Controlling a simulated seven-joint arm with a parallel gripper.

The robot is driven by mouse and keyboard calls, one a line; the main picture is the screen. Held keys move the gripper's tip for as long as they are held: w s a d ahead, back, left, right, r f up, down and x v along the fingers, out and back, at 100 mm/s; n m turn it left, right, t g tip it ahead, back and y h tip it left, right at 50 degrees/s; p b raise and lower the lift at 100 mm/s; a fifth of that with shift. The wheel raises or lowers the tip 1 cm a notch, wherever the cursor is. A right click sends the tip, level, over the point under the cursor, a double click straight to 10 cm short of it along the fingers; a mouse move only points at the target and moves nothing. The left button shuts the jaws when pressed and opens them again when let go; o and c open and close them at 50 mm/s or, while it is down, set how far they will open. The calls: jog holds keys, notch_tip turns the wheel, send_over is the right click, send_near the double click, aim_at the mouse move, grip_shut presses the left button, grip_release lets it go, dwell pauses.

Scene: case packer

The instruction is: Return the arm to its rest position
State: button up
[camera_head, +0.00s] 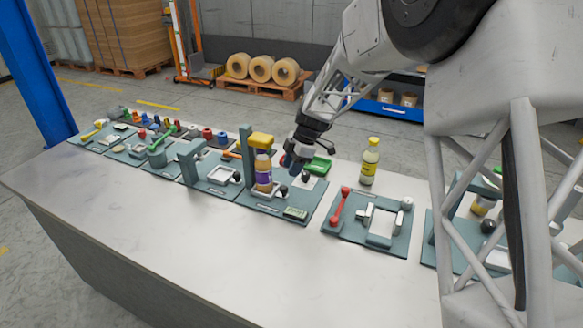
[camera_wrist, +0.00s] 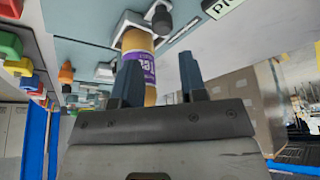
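My arm comes in from the upper right of the head view, and my gripper (camera_head: 293,162) hangs low over the fixtures, just right of a bottle. In the wrist view my gripper (camera_wrist: 160,70) has its two blue-grey fingers apart, with a clear gap between them. The bottle (camera_head: 263,172), amber with a purple label, stands upright in a fixture under a yellow head. In the wrist view the bottle (camera_wrist: 140,62) shows beyond the fingers, partly hidden by one of them. Nothing appears held.
A pale yellow bottle (camera_head: 369,162) and a green tray (camera_head: 318,165) stand right of my gripper. A plate with a red handle (camera_head: 340,205) and clamp lies nearer right. More fixtures line the bench's left. The bench front (camera_head: 180,235) is clear.

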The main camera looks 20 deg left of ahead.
jog(key=shift+d, duration=0.15)
jog(key=s+d+r+m+t, duration=0.1)
jog(key=s+d+r+m, duration=0.35)
jog(key=d, duration=0.55)
jog(key=s+d+r+m+t, duration=0.1)
jog(key=s+d+r+m, duration=0.25)
jog(key=d+r, duration=0.45)
jog(key=s+d+r+m+t, duration=0.1)
jog(key=s+d+r+m, duration=0.25)
jog(key=d, duration=0.85)
jog(key=s+d+m+t+h, duration=0.2)
jog(key=s+d+m+h, duration=0.1)
jog(key=s+d+m, duration=1.2)
jog(key=s+d, duration=0.6)
jog(key=s, duration=0.3)
jog(key=shift+s+m+t, duration=0.2)
jog(key=shift+m+t, duration=0.15)
jog(key=shift+t, duration=0.05)
